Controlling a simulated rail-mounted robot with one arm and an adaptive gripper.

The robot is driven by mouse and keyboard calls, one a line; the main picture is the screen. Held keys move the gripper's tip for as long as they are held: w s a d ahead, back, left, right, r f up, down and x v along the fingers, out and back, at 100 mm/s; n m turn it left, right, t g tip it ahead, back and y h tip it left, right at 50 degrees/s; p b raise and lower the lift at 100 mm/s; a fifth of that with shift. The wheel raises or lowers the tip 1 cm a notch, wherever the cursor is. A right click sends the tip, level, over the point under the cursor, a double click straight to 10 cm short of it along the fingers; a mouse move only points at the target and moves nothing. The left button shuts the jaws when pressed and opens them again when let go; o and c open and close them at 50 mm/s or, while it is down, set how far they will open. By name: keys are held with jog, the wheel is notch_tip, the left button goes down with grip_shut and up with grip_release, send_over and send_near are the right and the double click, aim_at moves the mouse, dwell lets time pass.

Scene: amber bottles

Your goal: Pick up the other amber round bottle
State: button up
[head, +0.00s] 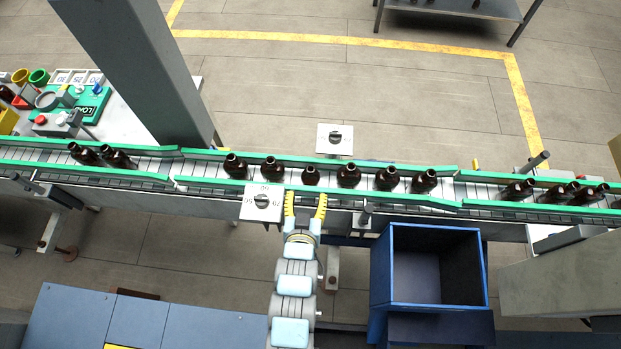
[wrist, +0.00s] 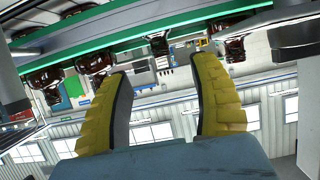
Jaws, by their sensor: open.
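Several dark amber bottles stand upright in a row on the conveyor (head: 210,174) between green rails. One bottle (head: 311,175) looks shorter than its neighbours and stands just beyond my gripper (head: 305,200). A taller bottle (head: 272,168) is to its left and another (head: 348,175) to its right. My gripper's yellow fingers are apart, with nothing between them, at the near rail. In the wrist view my gripper (wrist: 162,72) is also open, and a small dark bottle (wrist: 159,46) shows beyond the gap between the fingers. Bottle bases are partly hidden by the near rail.
A blue open bin (head: 435,305) stands at the front right and looks empty. A white box with a dial (head: 262,205) is close left of my gripper. Another dial box (head: 335,138) is behind the conveyor. A grey column (head: 150,75) rises behind at left.

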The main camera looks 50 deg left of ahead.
aim_at(310, 174)
jog(key=x, duration=0.3)
jog(key=shift+b, duration=0.3)
jog(key=shift+p+x, duration=0.3)
jog(key=shift+x, duration=0.7)
jog(key=shift+w+a+p, duration=0.35)
jog(key=shift+w+a, duration=0.05)
jog(key=shift+w, duration=0.05)
jog(key=p+x, duration=0.1)
jog(key=x, duration=0.2)
jog(key=shift+w+a+r, duration=0.1)
jog(key=shift+w, duration=0.15)
jog(key=shift+w+a+f, duration=0.15)
jog(key=shift+w+f, duration=0.1)
jog(key=shift+f, duration=0.05)
grip_shut()
